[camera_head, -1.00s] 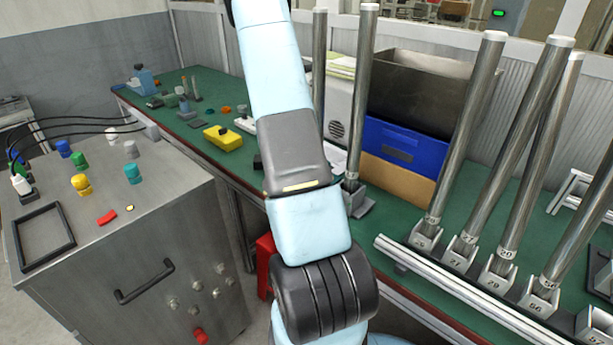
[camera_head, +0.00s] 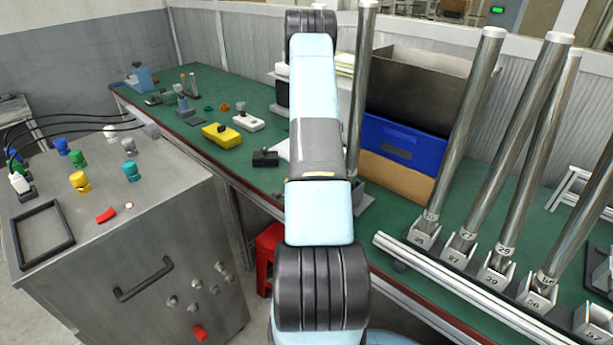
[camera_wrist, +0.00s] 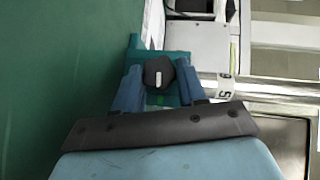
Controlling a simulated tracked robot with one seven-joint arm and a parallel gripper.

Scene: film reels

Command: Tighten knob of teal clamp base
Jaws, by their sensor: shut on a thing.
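The teal clamp base (camera_wrist: 181,60) is in the upper middle of the wrist view, partly covered by my fingers. Its black knob (camera_wrist: 158,71) has a white line that stands nearly upright in the picture. My gripper (camera_wrist: 159,80) has its blue fingers on both sides of the knob and is shut on it. A metal pole (camera_wrist: 213,88) with a numbered white band runs to the right from beside the clamp base. In the head view my arm hides the gripper, the knob and the teal clamp base.
A metal pole (camera_head: 360,95) stands close to the right of my arm. Several more poles in numbered holders stand along a white rail (camera_head: 450,275). A blue bin (camera_head: 400,148) is behind. The green table (camera_head: 215,155) has small items at left; a steel cabinet (camera_head: 165,200) stands nearer.

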